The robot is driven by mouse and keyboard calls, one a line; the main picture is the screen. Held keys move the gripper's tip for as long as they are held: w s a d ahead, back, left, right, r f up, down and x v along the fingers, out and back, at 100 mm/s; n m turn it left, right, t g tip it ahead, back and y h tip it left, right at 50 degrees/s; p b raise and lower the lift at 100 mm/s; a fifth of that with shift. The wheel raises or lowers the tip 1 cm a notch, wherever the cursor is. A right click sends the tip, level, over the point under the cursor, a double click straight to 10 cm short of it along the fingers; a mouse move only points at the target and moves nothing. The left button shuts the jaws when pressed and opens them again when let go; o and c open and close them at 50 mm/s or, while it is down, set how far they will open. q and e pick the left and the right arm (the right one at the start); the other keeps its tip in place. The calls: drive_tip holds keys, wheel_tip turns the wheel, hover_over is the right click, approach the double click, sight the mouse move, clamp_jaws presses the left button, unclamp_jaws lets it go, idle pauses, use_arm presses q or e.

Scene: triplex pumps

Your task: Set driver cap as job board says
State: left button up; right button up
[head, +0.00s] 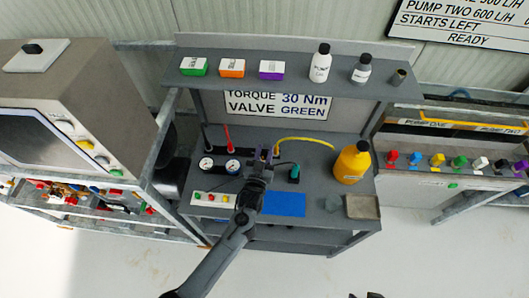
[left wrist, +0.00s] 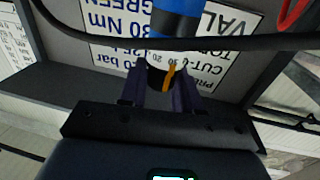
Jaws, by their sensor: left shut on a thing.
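The job board (head: 278,104) on the bench's back panel reads "TORQUE 30 Nm" and "VALVE GREEN" in the head view; its upper lines are hidden by the shelf. In the left wrist view the board (left wrist: 110,22) appears upside down, with parts covered. My left gripper (head: 264,157) is over the bench in front of the board. In the left wrist view my left gripper (left wrist: 167,88) is shut on a dark cap (left wrist: 157,76) with a yellow mark, at the end of the blue driver (left wrist: 176,22). Dark tips at the bottom edge may be my right gripper (head: 366,295).
The shelf above holds green, orange and purple boxes (head: 232,67) and two bottles (head: 320,63). Two gauges (head: 219,166), a blue mat (head: 285,204) and a yellow bottle (head: 352,164) stand on the bench. A dark cable (left wrist: 130,42) crosses the left wrist view.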

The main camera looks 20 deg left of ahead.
idle(0.5)
use_arm(q)
drive_tip(key=o, duration=0.9)
drive_tip(key=shift+o, duration=0.2)
drive_tip(key=shift+s, duration=0.1)
drive_tip(key=s+d, duration=0.1)
drive_tip(key=s, duration=0.9)
drive_tip(key=shift+s+d, duration=0.25)
drive_tip(key=shift+d, duration=0.1)
